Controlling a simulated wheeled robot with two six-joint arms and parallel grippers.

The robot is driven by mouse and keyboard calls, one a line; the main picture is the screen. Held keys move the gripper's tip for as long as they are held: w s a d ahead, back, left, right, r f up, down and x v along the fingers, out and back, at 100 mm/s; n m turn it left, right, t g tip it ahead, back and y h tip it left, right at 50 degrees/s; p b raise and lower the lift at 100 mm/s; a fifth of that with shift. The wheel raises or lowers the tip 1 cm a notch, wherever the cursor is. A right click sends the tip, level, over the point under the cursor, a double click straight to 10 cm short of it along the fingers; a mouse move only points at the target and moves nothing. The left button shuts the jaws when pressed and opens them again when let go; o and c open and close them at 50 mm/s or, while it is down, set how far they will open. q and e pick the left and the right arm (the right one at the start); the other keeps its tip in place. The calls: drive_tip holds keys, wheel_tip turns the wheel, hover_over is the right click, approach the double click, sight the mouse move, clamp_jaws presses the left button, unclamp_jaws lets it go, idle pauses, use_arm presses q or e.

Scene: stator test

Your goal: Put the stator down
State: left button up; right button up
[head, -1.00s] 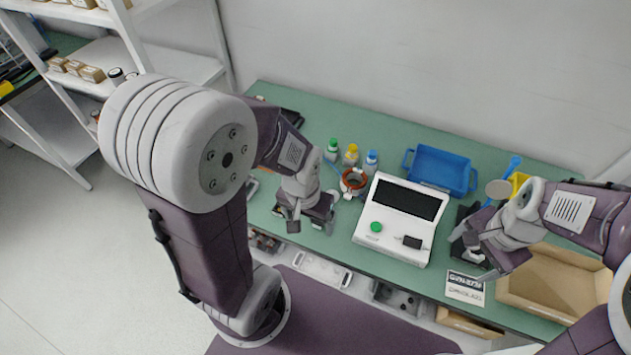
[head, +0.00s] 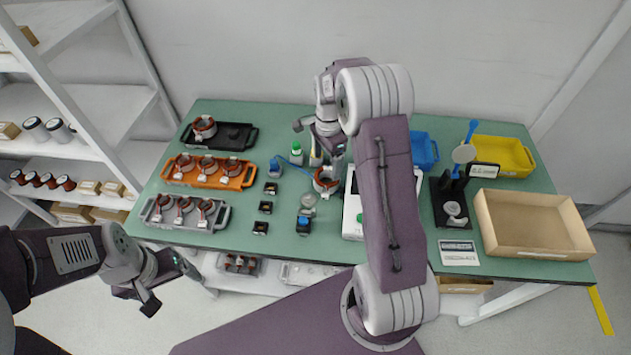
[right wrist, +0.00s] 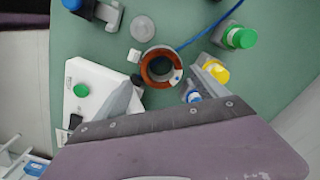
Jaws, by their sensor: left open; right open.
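A stator (head: 326,180), a ring with copper-coloured windings, stands on the green table just left of the white tester. My right gripper (head: 318,145) is above and behind it, open. In the right wrist view the stator (right wrist: 160,68) shows between and just beyond the two spread fingers (right wrist: 164,86); whether they touch it I cannot tell. A small white block on its lead lies beside it. My left gripper (head: 170,285) is open and empty, off the table's front left edge. My right arm hides part of the tester (head: 353,215).
More stators sit in an orange tray (head: 248,177), a grey tray (head: 222,217) and a black tray (head: 247,135) at left. Bottles (right wrist: 240,37) stand close to the right gripper. A blue bin (head: 424,150), yellow bin (head: 515,155) and cardboard box (head: 535,252) are at right.

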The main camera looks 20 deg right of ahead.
sight(326, 178)
drive_tip(key=f, duration=0.3)
drive_tip(key=shift+w+a+f, duration=0.1)
drive_tip(key=shift+a+f, duration=0.25)
drive_tip(key=shift+f, duration=0.05)
drive_tip(key=f, duration=0.3)
drive_tip(key=d+f, duration=0.1)
drive_tip(key=f, duration=0.1)
drive_tip(key=shift+f+p, duration=0.15)
drive_tip(key=shift+p, duration=0.2)
drive_tip(key=c, duration=1.7)
